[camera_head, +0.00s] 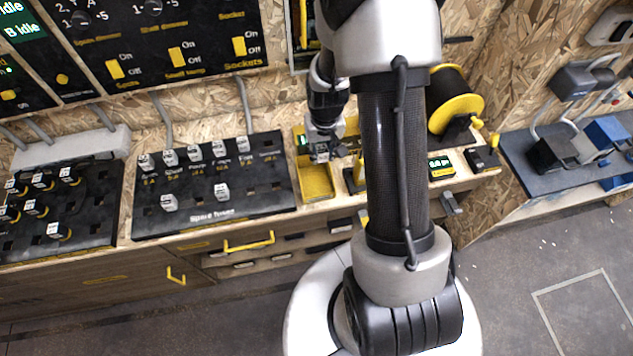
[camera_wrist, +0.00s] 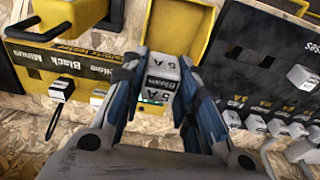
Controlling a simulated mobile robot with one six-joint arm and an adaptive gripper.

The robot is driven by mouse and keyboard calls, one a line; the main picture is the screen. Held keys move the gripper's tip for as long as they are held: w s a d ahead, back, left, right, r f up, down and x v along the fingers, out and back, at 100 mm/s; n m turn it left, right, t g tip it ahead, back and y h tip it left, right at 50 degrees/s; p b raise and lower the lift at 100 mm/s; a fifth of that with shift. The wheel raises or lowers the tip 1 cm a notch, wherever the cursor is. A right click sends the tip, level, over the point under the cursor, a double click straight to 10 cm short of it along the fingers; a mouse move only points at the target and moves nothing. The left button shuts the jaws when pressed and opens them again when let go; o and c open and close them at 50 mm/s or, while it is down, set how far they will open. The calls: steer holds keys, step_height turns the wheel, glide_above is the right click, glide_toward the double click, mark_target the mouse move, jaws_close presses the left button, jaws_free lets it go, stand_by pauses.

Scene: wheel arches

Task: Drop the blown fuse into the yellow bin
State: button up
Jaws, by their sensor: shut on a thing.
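The blown fuse (camera_wrist: 160,82) is a small white and grey block marked "5 A Blown". It sits between the two fingers of my gripper (camera_wrist: 157,90), which is shut on it. The yellow bin (camera_head: 317,184) is an open box on the bench, right of the spare fuse board. My gripper (camera_head: 322,152) is over the back part of the bin in the head view, pointing down. The bin (camera_wrist: 182,25) shows just beyond the fuse at the top of the wrist view. The fuse is held apart from the bin floor; the exact height cannot be told.
The black spare fuse board (camera_head: 215,190) with several fuses lies left of the bin. A yellow cable reel (camera_head: 456,100) and a small meter (camera_head: 441,167) stand to the right. Another fuse board (camera_head: 60,215) is at far left.

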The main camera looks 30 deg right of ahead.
step_height(320, 180, down, 2)
steer(key=shift+f+b, duration=0.25)
steer(key=shift+b, duration=0.35)
steer(key=o, duration=1.1)
steer(key=shift+r, duration=0.1)
steer(key=r, duration=0.4)
steer(key=s+r, duration=0.1)
steer(key=r, duration=0.7)
steer(key=shift+s+a, duration=0.2)
